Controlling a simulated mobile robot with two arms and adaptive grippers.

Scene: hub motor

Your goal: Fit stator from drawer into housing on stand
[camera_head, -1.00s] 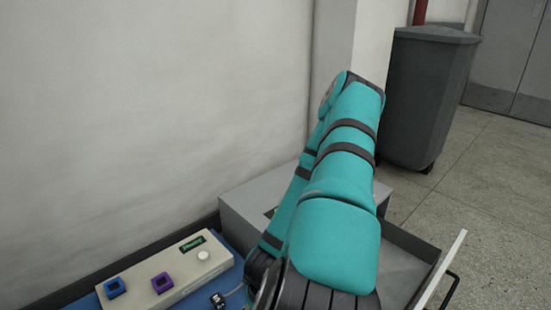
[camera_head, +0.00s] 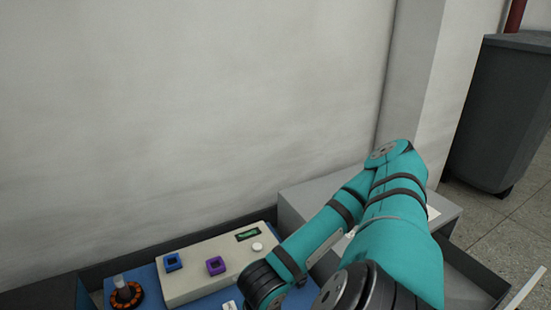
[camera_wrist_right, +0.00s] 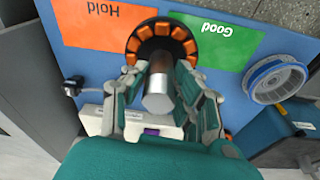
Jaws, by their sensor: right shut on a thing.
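My right gripper (camera_wrist_right: 162,90) is shut on the stator's bright metal shaft (camera_wrist_right: 158,100) in the right wrist view. The stator (camera_wrist_right: 162,38) is a dark ring with orange coils at the shaft's far end, over the mat between the cards. A pale, blue-rimmed round part (camera_wrist_right: 277,78), perhaps the housing, sits to the right, apart from it. My right gripper is out of that view. My left gripper is not in view.
A beige control box (camera_head: 210,268) with blue and purple blocks stands on the blue mat. An orange "Hold" card (camera_wrist_right: 100,22) and green "Good" card (camera_wrist_right: 213,40) lie on it. A grey cabinet with an open drawer (camera_head: 480,272) is at the right; the wall is behind.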

